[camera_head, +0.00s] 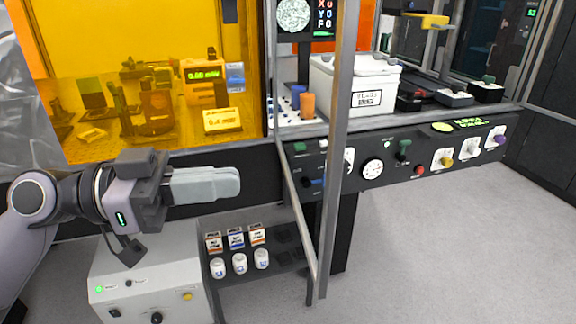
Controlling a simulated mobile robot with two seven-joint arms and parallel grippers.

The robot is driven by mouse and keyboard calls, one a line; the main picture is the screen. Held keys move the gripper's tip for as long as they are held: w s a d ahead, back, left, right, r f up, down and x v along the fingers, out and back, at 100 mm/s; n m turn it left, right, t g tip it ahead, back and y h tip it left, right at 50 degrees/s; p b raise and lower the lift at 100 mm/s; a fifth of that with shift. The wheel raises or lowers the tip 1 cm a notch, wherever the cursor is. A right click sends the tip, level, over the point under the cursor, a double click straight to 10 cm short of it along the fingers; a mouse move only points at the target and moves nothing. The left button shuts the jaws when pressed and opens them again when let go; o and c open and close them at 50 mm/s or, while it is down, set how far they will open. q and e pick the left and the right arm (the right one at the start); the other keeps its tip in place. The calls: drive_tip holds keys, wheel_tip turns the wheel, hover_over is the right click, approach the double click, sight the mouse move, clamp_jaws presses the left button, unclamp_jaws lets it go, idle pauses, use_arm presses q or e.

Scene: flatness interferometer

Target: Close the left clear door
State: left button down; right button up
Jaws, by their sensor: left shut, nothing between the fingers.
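The left clear door (335,150) stands open. Its grey metal frame juts out toward me from the bench, seen nearly edge-on, and its clear pane shows the bench front through it. The near upright of the frame runs from the top of the view to below the bench. My left gripper (236,182) comes in from the left, its pale fingers shut and pointing right. It appears to the left of the door frame with a gap in the picture, and holds nothing. My right gripper is out of view.
An amber panel (110,60) covers the bench's left part. Below, a shelf (285,262) holds small boxes and white jars, beside a grey cabinet (150,275). A white box (352,82) sits behind the door. Knobs and a dial (372,169) line the bench front. The right floor is clear.

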sight(315, 175)
use_arm(q)
drive_tip(key=d+p, duration=0.1)
drive_tip(key=d, duration=0.1)
drive_tip(key=w+d, duration=0.1)
drive_tip(key=d, duration=0.2)
drive_tip(key=d+p, duration=0.1)
drive_tip(key=d, duration=0.2)
drive_tip(key=shift+w+r+p, duration=0.1)
drive_tip(key=shift+w+p, duration=0.15)
drive_tip(key=shift+p, duration=0.1)
drive_tip(key=shift+d, duration=0.25)
drive_tip(key=shift+d, duration=0.15)
